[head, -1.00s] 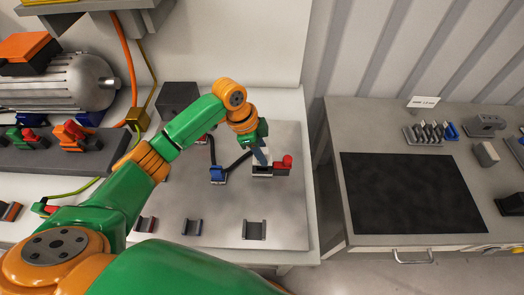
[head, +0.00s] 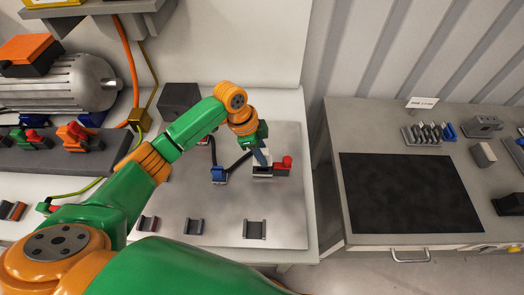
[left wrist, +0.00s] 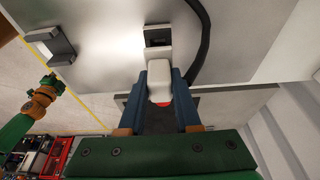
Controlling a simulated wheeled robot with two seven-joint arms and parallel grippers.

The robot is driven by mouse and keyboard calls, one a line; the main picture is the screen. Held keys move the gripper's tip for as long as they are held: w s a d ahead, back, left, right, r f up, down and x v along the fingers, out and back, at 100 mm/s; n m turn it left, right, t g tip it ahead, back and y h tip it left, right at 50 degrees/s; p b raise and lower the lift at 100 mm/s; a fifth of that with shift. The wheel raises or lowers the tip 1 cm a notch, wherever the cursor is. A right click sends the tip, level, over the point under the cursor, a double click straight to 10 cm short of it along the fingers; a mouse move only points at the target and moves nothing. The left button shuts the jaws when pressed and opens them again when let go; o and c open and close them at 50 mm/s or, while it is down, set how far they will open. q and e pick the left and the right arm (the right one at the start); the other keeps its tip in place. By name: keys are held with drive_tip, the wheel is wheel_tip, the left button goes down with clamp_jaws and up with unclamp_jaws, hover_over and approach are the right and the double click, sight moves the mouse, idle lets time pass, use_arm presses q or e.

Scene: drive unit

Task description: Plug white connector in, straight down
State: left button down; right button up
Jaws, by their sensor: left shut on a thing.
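My left gripper (head: 263,158) is over the grey plate in the head view, pointing down. In the left wrist view its two blue fingers (left wrist: 160,85) are shut on the white connector (left wrist: 158,76). A bit of red shows behind the connector. A housing with a dark opening (left wrist: 158,38) lies just past the connector's end in that view. In the head view the housing (head: 263,172) is below the fingertips, next to a red part (head: 287,161). I cannot tell whether connector and housing touch. An orange-green arm, seemingly my right (left wrist: 42,100), shows small; its fingers are unclear.
A blue connector (head: 218,174) with a black cable stands left of the housing. Dark brackets (head: 254,230) line the plate's front. A dark box (head: 180,99) stands behind. A second table with a black mat (head: 410,193) is at right.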

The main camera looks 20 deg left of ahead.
use_arm(q)
drive_tip(key=shift+f, duration=0.15)
drive_tip(key=shift+f+b, duration=0.95)
drive_tip(key=shift+f, duration=0.65)
drive_tip(key=c, duration=0.5)
unclamp_jaws()
